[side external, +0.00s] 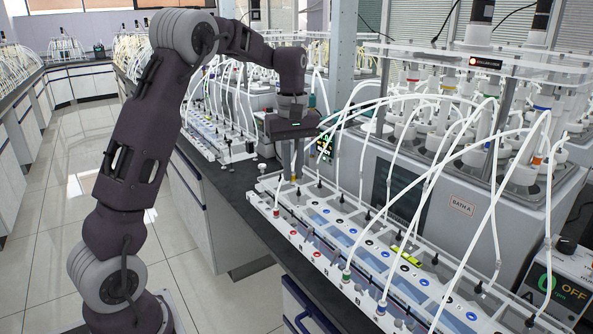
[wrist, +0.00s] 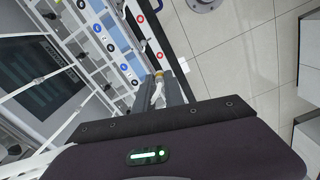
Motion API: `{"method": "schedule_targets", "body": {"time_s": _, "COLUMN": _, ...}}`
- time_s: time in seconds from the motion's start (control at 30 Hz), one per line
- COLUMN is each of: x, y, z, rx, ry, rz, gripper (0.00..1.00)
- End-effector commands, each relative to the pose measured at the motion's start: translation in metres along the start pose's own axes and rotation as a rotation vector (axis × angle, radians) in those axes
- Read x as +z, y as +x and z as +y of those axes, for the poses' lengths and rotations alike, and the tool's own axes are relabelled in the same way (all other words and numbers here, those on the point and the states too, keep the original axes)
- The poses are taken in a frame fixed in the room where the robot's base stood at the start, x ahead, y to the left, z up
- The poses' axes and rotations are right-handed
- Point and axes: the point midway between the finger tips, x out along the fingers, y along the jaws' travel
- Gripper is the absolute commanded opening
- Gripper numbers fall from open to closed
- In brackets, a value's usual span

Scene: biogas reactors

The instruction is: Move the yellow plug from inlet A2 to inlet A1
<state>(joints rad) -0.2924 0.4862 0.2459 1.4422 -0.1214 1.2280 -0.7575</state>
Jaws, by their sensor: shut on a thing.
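The yellow plug (side external: 293,179) is between the fingertips of my gripper (side external: 292,172) in the side view, at the far end of the long white inlet rack (side external: 262,197). My gripper points down and is shut on the plug. In the wrist view, my gripper (wrist: 168,86) holds the plug's white tube (wrist: 157,93) between its fingers, with a yellowish tip (wrist: 159,73) beyond. I cannot tell whether the plug is seated in an inlet or just above the rack. The inlet labels A1 and A2 are too small to read.
A red plug (side external: 277,212), a green plug (side external: 347,276) and a blue plug (side external: 381,309) stand along the rack's front. Their white tubes arch over it. A yellow-green item (side external: 405,256) lies on the rack. The Bath A unit (side external: 461,206) stands behind. Open floor lies left.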

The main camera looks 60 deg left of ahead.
Motion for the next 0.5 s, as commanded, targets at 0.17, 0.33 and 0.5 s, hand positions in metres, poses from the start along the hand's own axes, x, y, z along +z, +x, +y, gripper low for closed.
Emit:
{"method": "schedule_targets", "body": {"time_s": 0.17, "x": 0.000, "y": 0.003, "z": 0.000, "rx": -0.001, "ry": 0.000, "rz": 0.000, "gripper": 0.00}}
{"method": "schedule_targets", "body": {"time_s": 0.33, "x": 0.001, "y": 0.017, "z": 0.000, "rx": -0.002, "ry": 0.001, "rz": -0.002, "gripper": 0.00}}
{"method": "schedule_targets", "body": {"time_s": 0.5, "x": 0.001, "y": 0.030, "z": 0.000, "rx": -0.001, "ry": 0.001, "rz": -0.001, "gripper": 0.00}}
